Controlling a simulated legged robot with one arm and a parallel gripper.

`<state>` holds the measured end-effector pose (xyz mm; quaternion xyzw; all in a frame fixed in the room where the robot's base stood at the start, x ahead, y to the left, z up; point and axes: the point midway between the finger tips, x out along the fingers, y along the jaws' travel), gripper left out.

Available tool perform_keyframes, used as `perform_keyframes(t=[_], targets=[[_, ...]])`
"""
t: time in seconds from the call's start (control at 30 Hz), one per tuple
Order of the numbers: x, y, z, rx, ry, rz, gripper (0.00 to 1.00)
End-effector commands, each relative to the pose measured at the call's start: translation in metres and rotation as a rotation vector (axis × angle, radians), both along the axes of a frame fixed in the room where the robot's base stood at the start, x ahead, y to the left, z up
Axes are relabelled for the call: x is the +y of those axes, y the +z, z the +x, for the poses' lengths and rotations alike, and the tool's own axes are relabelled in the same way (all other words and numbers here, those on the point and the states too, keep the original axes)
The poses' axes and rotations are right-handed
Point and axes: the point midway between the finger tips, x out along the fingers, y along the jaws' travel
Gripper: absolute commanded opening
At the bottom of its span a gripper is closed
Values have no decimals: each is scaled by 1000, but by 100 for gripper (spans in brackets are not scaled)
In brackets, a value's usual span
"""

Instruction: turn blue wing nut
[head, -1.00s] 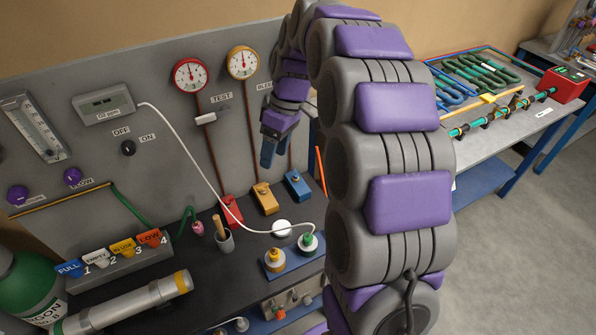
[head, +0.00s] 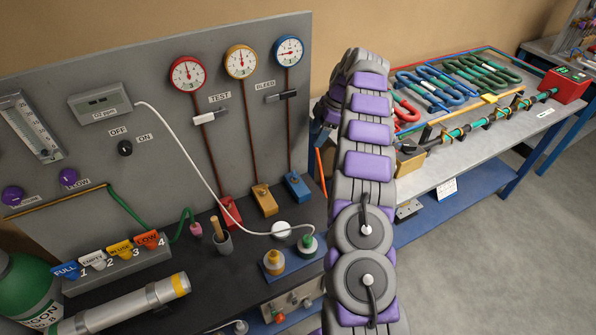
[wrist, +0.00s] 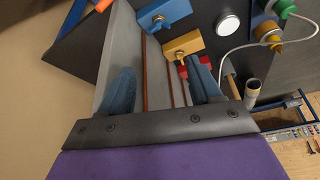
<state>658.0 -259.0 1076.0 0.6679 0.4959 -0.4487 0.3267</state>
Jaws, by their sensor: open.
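The blue block (head: 297,187) stands at the panel's foot, rightmost of three coloured blocks, with a small wing nut (head: 293,178) on it. The yellow block (wrist: 183,46) shows nearer the right finger. In the head view my fingers are hidden behind my arm.
The yellow block (head: 264,200) and red block (head: 229,212) stand left of the blue one. Vertical pipes rise to gauges (head: 289,50) on the grey panel. A white cable (head: 190,160) hangs across it. An orange rod (head: 321,172) stands near the panel's right edge.

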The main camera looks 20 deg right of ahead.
Motion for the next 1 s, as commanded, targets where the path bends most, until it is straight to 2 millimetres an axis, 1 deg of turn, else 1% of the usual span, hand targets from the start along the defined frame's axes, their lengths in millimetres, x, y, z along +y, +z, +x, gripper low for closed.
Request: perform_keyframes(t=[0.13, 0.27, 0.37, 0.8, 1.0], targets=[[-3, -7, 1, -8, 15, -3, 64], [3, -17, 1, -3, 16, 0, 64], [7, -29, 3, -5, 14, 0, 64], [38, -110, 11, -1, 15, 2, 64], [51, -142, 16, -3, 13, 0, 64]])
